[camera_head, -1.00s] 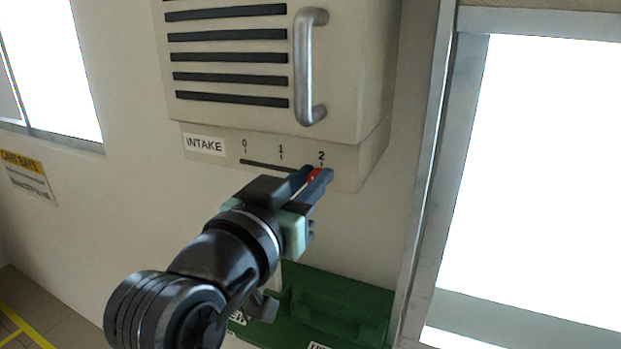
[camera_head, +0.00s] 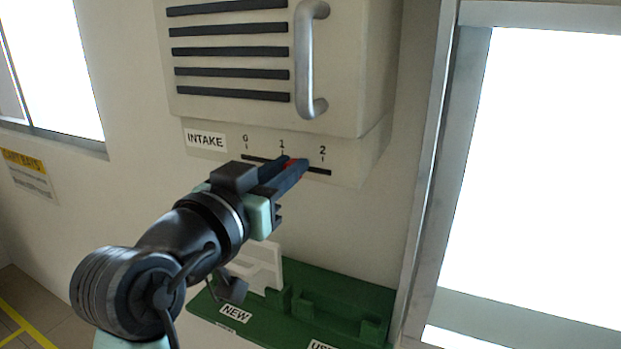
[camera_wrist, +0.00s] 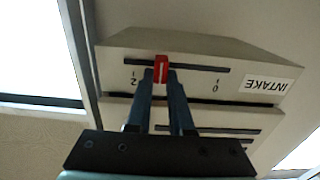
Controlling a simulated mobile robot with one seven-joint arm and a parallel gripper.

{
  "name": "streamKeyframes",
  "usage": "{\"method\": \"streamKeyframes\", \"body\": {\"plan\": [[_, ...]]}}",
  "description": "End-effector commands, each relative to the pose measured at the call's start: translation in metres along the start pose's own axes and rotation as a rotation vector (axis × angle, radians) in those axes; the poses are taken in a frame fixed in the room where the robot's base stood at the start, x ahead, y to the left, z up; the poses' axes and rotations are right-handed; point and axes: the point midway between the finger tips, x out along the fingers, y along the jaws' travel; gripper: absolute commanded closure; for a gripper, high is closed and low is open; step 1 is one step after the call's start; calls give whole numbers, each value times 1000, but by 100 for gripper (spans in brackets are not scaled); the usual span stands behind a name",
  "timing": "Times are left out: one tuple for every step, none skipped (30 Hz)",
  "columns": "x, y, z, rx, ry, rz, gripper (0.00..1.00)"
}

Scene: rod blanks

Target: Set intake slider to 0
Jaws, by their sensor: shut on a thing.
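The intake slider is a red knob (camera_head: 291,162) on a dark horizontal slot (camera_head: 319,171) below the marks 0, 1 and 2. The knob stands close to mark 1, slightly on the 2 side. My gripper (camera_head: 292,167) is shut on the red knob, its fingers covering most of it in the head view. In the wrist view, the red knob (camera_wrist: 161,68) sits between the two fingertips (camera_wrist: 161,78), and the scale appears upside down, with 0 on the right and 2 on the left. The INTAKE label (camera_head: 206,139) is left of the slot.
Above the slider is a vented cabinet (camera_head: 345,75) with a vertical metal handle (camera_head: 310,60). Below is a green tray (camera_head: 375,300) with a NEW label and a white part (camera_head: 262,268). A metal-framed opening (camera_head: 445,180) is at right.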

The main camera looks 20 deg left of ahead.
Motion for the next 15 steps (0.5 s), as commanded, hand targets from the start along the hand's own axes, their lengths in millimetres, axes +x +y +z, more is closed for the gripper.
{"method": "streamKeyframes", "body": {"plan": [[-1, -20, 3, -1, 2, -8, 100], [-1, -29, 3, 0, 2, -9, 100], [-1, -39, 2, -1, 3, -8, 100], [-1, -47, 2, 0, 4, -7, 100], [-1, -54, 2, 0, 3, -8, 100], [-1, -62, 2, 0, 3, -6, 100], [-1, -67, 2, 0, 3, -6, 100], [-1, -72, 1, -1, 3, -5, 100], [-1, -77, 1, 0, 3, -4, 100], [-1, -80, 1, 0, 3, -4, 100], [-1, -83, 1, -1, 2, -4, 100], [-1, -85, 0, -1, 2, -3, 100], [-1, -86, 0, 0, 3, -3, 100], [-1, -87, 0, 0, 3, -3, 100], [-1, -88, -1, 1, 3, -3, 100]]}}
